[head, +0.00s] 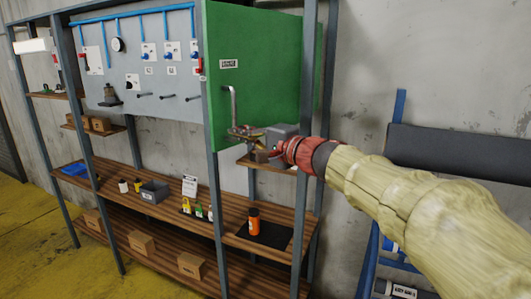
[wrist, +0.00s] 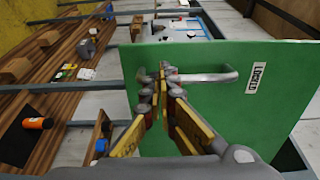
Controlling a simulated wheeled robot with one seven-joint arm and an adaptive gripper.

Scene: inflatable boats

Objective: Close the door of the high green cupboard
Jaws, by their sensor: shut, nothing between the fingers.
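The green cupboard door (head: 255,60) is high on the rack, at the top middle of the head view. It bears a white label and a bent metal handle (head: 233,103). In the wrist view the green door (wrist: 215,115) fills the right half, with its handle (wrist: 205,77) lying across it. My gripper (head: 243,133) is at the lower end of the handle; its fingers (wrist: 164,76) are together and hold nothing. They overlap the handle's end in the picture; I cannot tell whether they touch it. The cupboard's inside is hidden, and how far the door stands open is unclear.
Grey rack posts (head: 308,100) stand just right of the door, close to my arm. A pegboard panel (head: 140,65) with blue pipes is at left. Wooden shelves (head: 150,215) below hold boxes and an orange bottle (head: 254,220). A dark padded thing (head: 460,152) is at right.

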